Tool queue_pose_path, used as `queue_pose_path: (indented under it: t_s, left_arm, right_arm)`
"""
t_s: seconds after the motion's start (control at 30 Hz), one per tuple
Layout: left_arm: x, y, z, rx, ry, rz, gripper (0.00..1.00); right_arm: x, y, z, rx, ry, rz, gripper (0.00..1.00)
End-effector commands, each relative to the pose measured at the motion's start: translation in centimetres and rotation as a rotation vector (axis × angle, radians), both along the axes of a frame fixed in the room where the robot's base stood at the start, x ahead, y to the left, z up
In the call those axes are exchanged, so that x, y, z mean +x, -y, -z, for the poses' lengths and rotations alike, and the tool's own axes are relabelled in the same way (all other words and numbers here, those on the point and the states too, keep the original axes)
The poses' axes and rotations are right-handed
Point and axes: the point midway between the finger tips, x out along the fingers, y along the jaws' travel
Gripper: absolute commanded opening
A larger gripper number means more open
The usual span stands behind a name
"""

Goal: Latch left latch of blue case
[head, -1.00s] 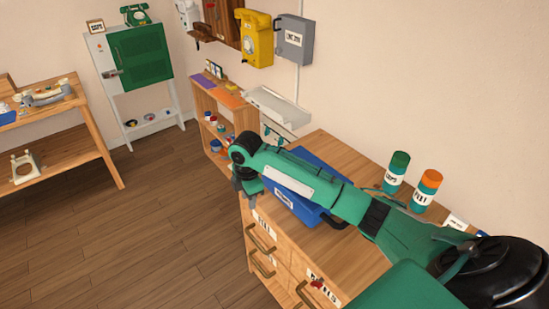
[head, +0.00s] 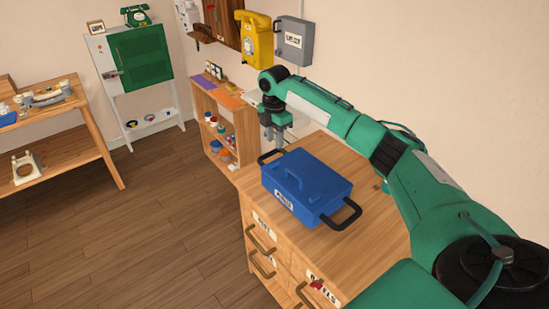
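The blue case (head: 307,186) lies with its lid down on the wooden drawer cabinet. It has a blue handle on top and a white label on its front side. A black loop (head: 264,158) sticks out at its far left end, and another black loop (head: 353,220) sticks out at its near right end. My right gripper (head: 276,144) points down just beyond the far left end of the case, near the first loop. It looks apart from the case and its finger gap is too small to read. My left gripper is not in view.
The drawer cabinet (head: 350,255) has bare top around the case. A yellow dial phone (head: 256,42) and a grey box (head: 294,42) hang on the wall behind. A low wooden shelf (head: 222,112) with small items stands beyond the cabinet.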

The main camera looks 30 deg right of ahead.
Motion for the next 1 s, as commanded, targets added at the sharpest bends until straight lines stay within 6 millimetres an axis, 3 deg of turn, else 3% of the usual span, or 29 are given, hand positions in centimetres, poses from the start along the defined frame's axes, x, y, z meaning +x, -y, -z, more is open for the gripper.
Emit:
queue_pose_path:
  t_s: [0.2, 0.4, 0.6, 0.87, 1.0]
  left_arm:
    - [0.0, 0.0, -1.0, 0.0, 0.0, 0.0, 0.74]
    - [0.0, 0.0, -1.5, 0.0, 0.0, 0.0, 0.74]
    - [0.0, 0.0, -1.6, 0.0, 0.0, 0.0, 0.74]
    - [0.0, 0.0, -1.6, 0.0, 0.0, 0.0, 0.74]
    - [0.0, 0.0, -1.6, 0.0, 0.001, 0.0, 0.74]
  right_arm:
    - [-0.1, 0.0, 4.7, -0.001, -0.004, 0.0, 0.33]
    - [0.0, -0.1, 7.7, -0.001, -0.001, -0.001, 0.33]
    - [0.0, -0.1, 8.9, -0.001, 0.001, 0.0, 0.33]
    - [0.0, -0.1, 9.0, -0.001, 0.001, -0.001, 0.33]
    - [0.0, -0.1, 9.0, -0.001, 0.001, -0.001, 0.05]
